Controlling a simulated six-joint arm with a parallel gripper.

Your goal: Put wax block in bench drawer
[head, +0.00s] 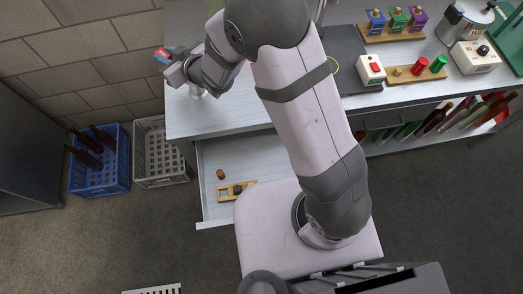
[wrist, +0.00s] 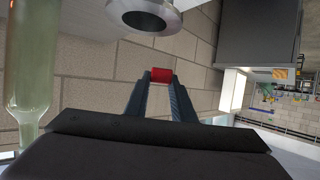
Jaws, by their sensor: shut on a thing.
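My gripper (head: 163,56) is at the upper left in the head view, by the brick wall at the left end of the bench (head: 190,122). It is shut on a small red block (wrist: 162,74), seen between the fingertips (wrist: 161,76) in the wrist view. This looks like the wax block; its red also shows at the jaws in the head view. The bench drawer (head: 212,208) is pulled open below the bench top, away from the gripper. A brown cork-like piece (head: 220,174) and a small yellow wooden frame (head: 231,191) lie in it.
A blue crate (head: 117,172) with brown bottles and a grey crate (head: 150,155) stand left of the drawer. A pale green bottle (wrist: 30,65) and a round metal part (wrist: 145,12) are close to the gripper in the wrist view. The drawer's left part has bare floor.

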